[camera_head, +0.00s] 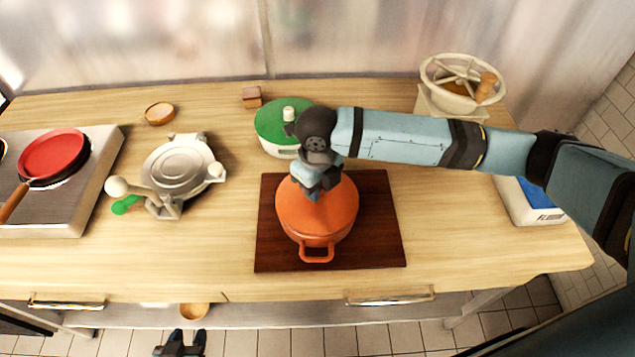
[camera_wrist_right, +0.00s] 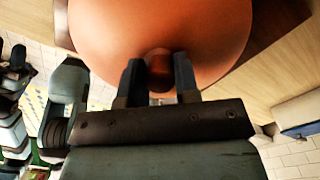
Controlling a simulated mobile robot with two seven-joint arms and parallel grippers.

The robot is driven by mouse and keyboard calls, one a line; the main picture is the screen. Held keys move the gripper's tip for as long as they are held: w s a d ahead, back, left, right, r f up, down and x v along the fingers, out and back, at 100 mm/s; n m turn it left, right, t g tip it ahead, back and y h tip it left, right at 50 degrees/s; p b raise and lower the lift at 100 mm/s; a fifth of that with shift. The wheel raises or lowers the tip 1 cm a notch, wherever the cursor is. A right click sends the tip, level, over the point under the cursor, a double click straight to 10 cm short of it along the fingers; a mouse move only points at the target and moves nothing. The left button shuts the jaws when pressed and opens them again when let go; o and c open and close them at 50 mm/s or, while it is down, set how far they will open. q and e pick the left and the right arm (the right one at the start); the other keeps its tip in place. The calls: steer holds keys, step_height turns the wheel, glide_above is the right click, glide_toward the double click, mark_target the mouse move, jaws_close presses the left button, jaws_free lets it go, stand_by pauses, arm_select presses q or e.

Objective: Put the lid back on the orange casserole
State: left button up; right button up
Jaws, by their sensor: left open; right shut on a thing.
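The orange casserole (camera_head: 318,241) stands on a dark wooden board (camera_head: 382,235), one loop handle toward the front. Its orange lid (camera_head: 338,212) is over the pot's top and lines up with it; I cannot tell whether it rests fully on the rim. My right gripper (camera_head: 318,193) points down at the lid's middle, shut on its knob. My left gripper (camera_head: 186,341) is open and empty, low in front of the counter.
A green-lidded pot (camera_head: 270,122) stands close behind the casserole. A grey press (camera_head: 178,168) and a red pan (camera_head: 53,154) on a stove are to the left. A food mill (camera_head: 462,85) and a scale (camera_head: 530,200) are to the right. Front counter areas are clear.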

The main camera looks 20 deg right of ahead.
steer(key=shift+p, duration=0.45)
stand_by(0.6)
steer(key=o, duration=1.6)
steer(key=shift+c, duration=0.2)
